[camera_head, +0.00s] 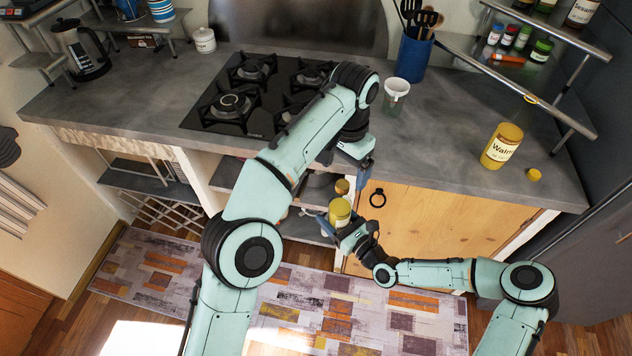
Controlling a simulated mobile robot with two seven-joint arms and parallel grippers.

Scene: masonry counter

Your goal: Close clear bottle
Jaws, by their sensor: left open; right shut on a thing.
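My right gripper (345,232) is shut on a small bottle with yellow contents (340,212), held in front of the counter's open shelves. A yellow cap-like piece (342,187) shows just above this bottle in the picture. I cannot tell whether it touches the bottle. My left gripper (364,178) is open, higher up, close to the right of the yellow piece; its fingers are partly hidden. A larger yellow labelled bottle (502,147) stands on the right of the counter, with a loose yellow cap (534,174) lying beside it.
A metal rack (535,92) with jars stands at the right. A wooden cabinet door (440,225) is below the counter.

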